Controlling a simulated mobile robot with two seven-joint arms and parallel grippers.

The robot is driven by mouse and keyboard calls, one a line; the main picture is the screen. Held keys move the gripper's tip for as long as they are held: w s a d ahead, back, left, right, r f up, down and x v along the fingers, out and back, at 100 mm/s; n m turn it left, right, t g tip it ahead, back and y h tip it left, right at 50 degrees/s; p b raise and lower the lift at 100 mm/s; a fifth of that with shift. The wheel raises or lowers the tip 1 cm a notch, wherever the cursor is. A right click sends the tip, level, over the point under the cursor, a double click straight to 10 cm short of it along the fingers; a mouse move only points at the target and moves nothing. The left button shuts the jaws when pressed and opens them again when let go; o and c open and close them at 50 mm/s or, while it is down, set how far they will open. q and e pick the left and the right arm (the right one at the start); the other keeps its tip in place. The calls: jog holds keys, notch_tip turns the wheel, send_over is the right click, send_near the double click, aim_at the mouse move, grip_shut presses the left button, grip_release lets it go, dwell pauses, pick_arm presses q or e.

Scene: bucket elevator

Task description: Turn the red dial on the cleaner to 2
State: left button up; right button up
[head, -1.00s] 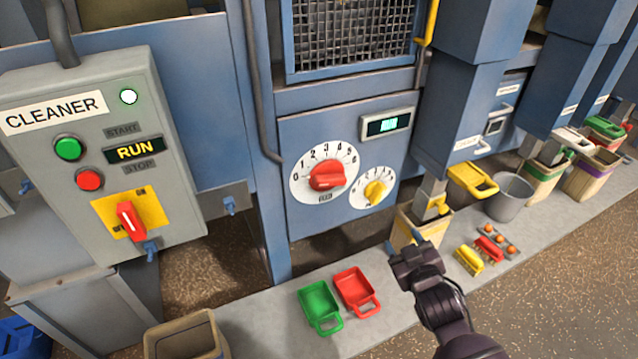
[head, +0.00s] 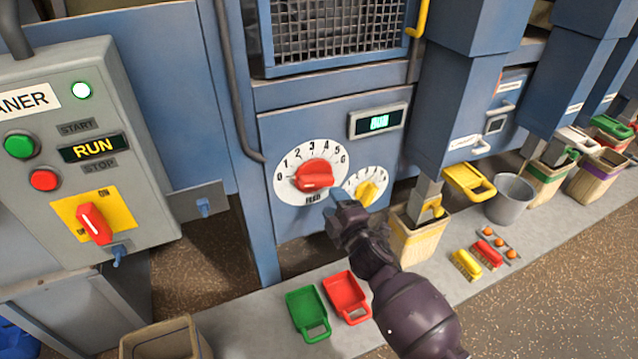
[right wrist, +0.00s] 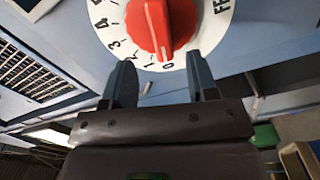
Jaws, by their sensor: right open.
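The red dial (head: 315,175) sits on a white round plate numbered 0 to 6 and marked FEED, on the blue machine front. In the right wrist view the red dial (right wrist: 150,25) has its white pointer line close to 0. My right gripper (head: 335,205) is at the lower right of the dial plate. In the right wrist view its two fingers (right wrist: 160,75) are apart and empty, just short of the dial's pointer end, one to each side. I see no contact with the dial. My left gripper is out of view.
A smaller yellow dial (head: 369,192) is close right of the red one, partly behind my right gripper. The grey CLEANER box (head: 85,150) with its red switch stands at left. Green (head: 306,312) and red (head: 346,295) scoops lie on the ledge below.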

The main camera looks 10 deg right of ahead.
aim_at(321, 184)
jog(key=w, duration=0.3)
jog(key=w+a+b, duration=0.1)
jog(key=w, duration=0.2)
jog(key=shift+w+a+f, duration=0.1)
jog(key=shift+w+a, duration=0.05)
jog(key=shift+w, duration=0.05)
jog(key=shift+w+a, duration=0.15)
jog(key=shift+w, duration=0.65)
jog(key=shift+c, duration=0.4)
jog(key=c, duration=0.8)
jog(key=shift+c, duration=0.2)
